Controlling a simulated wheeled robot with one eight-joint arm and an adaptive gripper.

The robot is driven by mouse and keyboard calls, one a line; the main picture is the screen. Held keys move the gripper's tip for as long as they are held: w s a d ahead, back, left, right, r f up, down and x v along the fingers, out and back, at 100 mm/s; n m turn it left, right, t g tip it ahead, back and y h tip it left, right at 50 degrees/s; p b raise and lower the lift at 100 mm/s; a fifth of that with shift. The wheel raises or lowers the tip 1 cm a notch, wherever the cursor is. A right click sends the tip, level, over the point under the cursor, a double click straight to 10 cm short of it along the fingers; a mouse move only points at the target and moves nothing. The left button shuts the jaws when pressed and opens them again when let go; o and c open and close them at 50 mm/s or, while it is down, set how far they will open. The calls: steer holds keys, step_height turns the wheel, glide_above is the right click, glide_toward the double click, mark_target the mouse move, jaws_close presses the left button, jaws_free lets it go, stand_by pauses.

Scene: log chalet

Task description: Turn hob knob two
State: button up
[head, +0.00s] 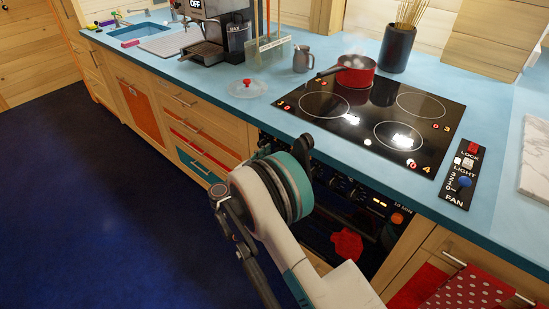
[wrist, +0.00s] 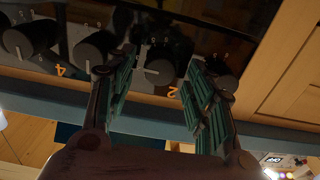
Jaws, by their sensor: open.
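In the wrist view a row of dark round hob knobs runs along the oven front panel. One knob (wrist: 158,70) sits between the two fingers of my gripper (wrist: 163,58). An orange figure 2 (wrist: 173,92) is printed close beside that knob. My gripper is open, with a ribbed green pad on each side of the knob; I cannot tell whether either pad touches it. Another knob (wrist: 95,52) is partly behind the left finger, near an orange 4 (wrist: 62,70). In the head view my arm hides my gripper and part of the knob panel.
The black hob (head: 350,125) lies in the blue worktop, with a steaming red pot (head: 356,76) at its back. A glass lid (head: 247,89) lies to its left. A fan and light panel (head: 465,172) is at the right. Orange control (head: 397,218) sits on the oven front.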

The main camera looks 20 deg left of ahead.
steer(key=shift+w+d, duration=0.25)
steer(key=shift+w, duration=0.4)
steer(key=c, duration=1.1)
steer(key=shift+o, duration=0.2)
steer(key=shift+a+f+n, duration=0.1)
steer(key=shift+n, duration=4.35)
steer(key=shift+a+f+n, duration=0.1)
steer(key=shift+n, duration=4.35)
